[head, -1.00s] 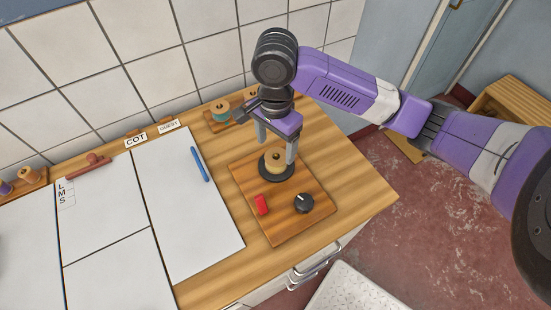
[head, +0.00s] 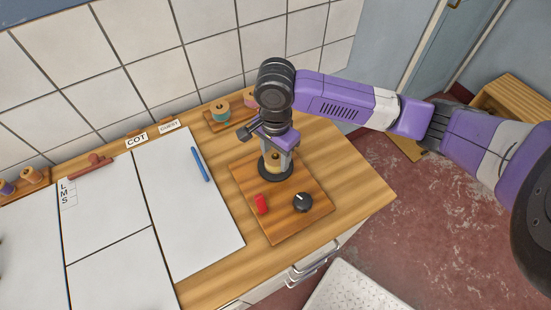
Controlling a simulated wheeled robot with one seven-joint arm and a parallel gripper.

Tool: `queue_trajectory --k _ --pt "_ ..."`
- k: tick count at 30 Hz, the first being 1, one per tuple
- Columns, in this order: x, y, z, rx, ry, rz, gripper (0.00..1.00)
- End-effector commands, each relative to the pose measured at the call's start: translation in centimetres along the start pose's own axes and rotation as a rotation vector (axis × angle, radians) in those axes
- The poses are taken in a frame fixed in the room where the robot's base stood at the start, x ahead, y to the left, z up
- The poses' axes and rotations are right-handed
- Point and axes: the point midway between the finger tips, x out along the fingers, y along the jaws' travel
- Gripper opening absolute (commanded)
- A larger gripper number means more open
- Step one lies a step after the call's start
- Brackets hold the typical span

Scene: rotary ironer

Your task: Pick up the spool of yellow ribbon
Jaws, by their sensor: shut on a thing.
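The spool of yellow ribbon (head: 274,164) stands on a round dark base on the wooden board (head: 300,225) near the right end of the counter. My gripper (head: 277,158) reaches down over it from above and is shut on it. The fingers and wrist hide much of the spool's upper part. The spool looks upright and still over the dark base; I cannot tell whether it touches the base.
A red switch (head: 261,204) and a black knob (head: 302,202) sit on the board close in front. A blue pen (head: 200,164) lies on white sheets to the left. A rack with a teal spool (head: 220,109) stands behind, near the tiled wall.

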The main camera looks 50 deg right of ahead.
Motion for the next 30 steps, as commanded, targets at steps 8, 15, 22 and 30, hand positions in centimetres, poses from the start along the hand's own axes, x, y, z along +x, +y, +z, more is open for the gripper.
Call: queue_trajectory --k 8,15,22,30 --pt "-0.1 0.0 0.0 0.000 0.000 0.000 0.02" --pt "-1.4 -0.1 0.1 -0.001 -0.001 -0.002 0.02" --pt "-5.1 -0.1 0.1 -0.002 -0.001 -0.003 0.02" --pt "-11.6 -0.1 -0.2 -0.003 0.006 -0.004 0.02"
